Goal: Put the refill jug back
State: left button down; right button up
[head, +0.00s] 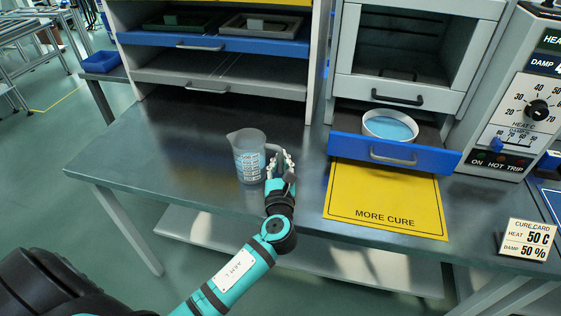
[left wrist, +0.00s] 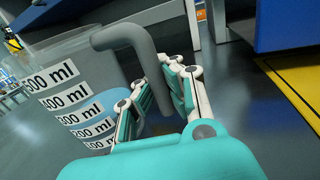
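The refill jug (head: 250,156) is a clear grey measuring jug with white volume labels and some blue liquid. It stands upright on the grey workbench, left of the yellow mat. In the left wrist view the jug (left wrist: 75,95) fills the left side, and its grey handle (left wrist: 138,42) reaches down between the fingers. My left gripper (head: 280,166) is at the handle side of the jug, with one finger on each side of the handle. Whether the pads press on it is not clear. My right gripper is not in view.
A blue-fronted drawer (head: 395,155) is pulled out, holding a round dish (head: 390,126) of blue liquid. A yellow "MORE CURE" mat (head: 385,200) lies in front. Shelves (head: 220,75) stand behind the jug. A dial panel (head: 520,100) and cure card (head: 528,239) are at right. Bench left of the jug is clear.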

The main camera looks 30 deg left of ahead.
pick_arm(q)
jog(key=shift+f, duration=0.1)
jog(key=c, duration=1.5)
grip_release()
jog(key=shift+r, duration=0.2)
jog(key=v, duration=1.2)
jog(key=shift+b, duration=0.35)
